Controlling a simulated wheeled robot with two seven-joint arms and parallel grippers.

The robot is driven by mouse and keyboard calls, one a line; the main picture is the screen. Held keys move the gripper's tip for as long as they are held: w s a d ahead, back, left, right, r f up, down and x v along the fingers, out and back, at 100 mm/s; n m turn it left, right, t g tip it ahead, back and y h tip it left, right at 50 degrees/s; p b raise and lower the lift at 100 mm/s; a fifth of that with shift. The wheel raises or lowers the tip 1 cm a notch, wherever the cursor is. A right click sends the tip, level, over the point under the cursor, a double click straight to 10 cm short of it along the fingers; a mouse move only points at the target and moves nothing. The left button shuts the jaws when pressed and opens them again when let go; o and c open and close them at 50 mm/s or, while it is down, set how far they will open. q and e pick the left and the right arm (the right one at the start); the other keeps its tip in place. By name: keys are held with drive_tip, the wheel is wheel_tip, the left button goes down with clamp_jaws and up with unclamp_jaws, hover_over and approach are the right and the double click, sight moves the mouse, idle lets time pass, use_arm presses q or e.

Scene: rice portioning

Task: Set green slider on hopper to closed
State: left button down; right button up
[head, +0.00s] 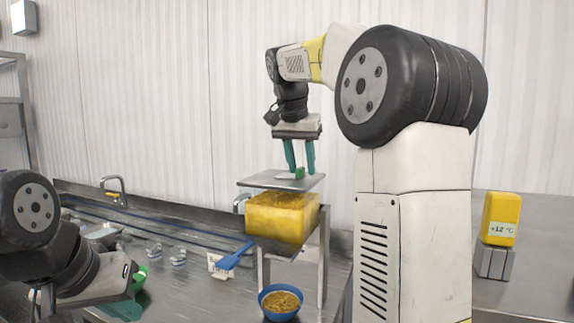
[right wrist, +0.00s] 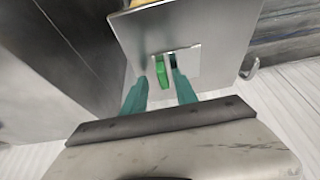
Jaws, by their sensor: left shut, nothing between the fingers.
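The hopper (head: 283,218) is a yellow box on a metal stand, with a flat metal plate (head: 256,181) on top. The green slider (right wrist: 161,73) sits at a slot in this plate in the right wrist view; it also shows small in the head view (head: 299,173). My right gripper (head: 300,172) points down over the plate, its teal fingers apart. In the right wrist view the slider lies between the open fingertips (right wrist: 159,78), and I cannot tell whether they touch it. My left gripper (head: 135,291) is shut and empty at the lower left, partly hidden by its arm.
A blue bowl (head: 281,302) with grainy food stands under the hopper. A blue-handled tool (head: 234,257), a small white sign (head: 219,266) and clear glasses (head: 178,256) stand to the left. A yellow +12 °C display (head: 501,215) is at the right.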

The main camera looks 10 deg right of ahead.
drive_tip(key=v, duration=0.7)
drive_tip(key=shift+r, duration=0.3)
drive_tip(key=shift+s+a, duration=0.15)
drive_tip(key=shift+s, duration=0.05)
